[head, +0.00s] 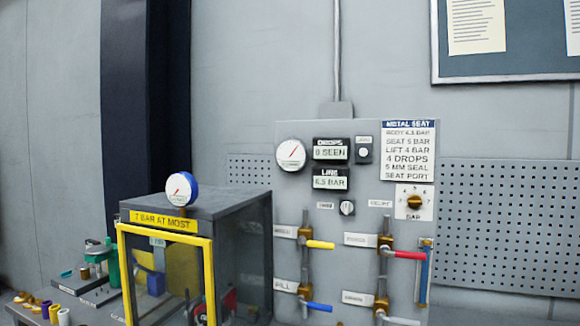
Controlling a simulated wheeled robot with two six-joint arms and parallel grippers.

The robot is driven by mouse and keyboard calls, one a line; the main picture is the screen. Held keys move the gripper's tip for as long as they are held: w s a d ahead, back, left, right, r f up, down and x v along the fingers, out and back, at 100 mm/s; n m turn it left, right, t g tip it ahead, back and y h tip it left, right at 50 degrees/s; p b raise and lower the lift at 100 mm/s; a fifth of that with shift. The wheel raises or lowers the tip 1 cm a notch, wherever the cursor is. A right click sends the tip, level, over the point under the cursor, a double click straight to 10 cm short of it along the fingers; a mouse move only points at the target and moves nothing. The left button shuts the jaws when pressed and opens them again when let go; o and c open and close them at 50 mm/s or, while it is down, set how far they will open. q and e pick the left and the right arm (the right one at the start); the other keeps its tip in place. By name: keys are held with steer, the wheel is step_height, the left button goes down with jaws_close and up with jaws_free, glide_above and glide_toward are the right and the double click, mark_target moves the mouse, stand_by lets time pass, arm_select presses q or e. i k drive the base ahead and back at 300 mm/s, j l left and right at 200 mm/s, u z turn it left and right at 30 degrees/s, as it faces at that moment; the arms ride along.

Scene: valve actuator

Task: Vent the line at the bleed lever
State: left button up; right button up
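A grey valve panel (352,269) stands against the wall and carries several brass valves with coloured levers. The yellow lever (320,245) is at upper left, the red lever (408,255) at upper right, the blue lever (319,307) at lower left and the white lever (403,321) at lower right. All point roughly rightward. The small labels beside them are too blurred to tell surely which is the bleed lever. The line display (330,179) reads 6.5 BAR, and the drops display (331,149) reads 0 SEEN. Neither gripper is in view.
A dark box with a yellow-framed front (123,270), marked 7 BAR AT MOST, stands left of the panel, with a blue-rimmed gauge (181,189) on top. Small parts (50,308) lie at lower left. A blue strip-like item (424,272) is at the panel's right edge.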

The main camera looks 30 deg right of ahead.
mark_target(385, 250)
steer(key=z, duration=1.85)
steer(key=i+l+u, duration=0.15)
steer(key=l+u, duration=0.2)
